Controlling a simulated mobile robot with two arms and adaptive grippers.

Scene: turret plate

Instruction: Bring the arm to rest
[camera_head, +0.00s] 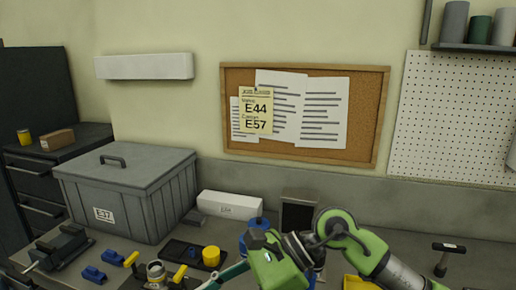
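My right arm comes in from the lower right, with green joints and grey links. Its green wrist end (278,265) is low in the middle of the picture, above the bench (206,233). The fingers cannot be made out clearly, so I cannot tell whether the gripper is open or shut, or whether it holds anything. My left arm and gripper are not in view.
On the bench are a lidded grey bin (130,190), a dark vise (58,247), a black tray (183,250) with a yellow cup (211,257), a white box (230,205) and a hammer (448,248). A corkboard (368,110) hangs behind.

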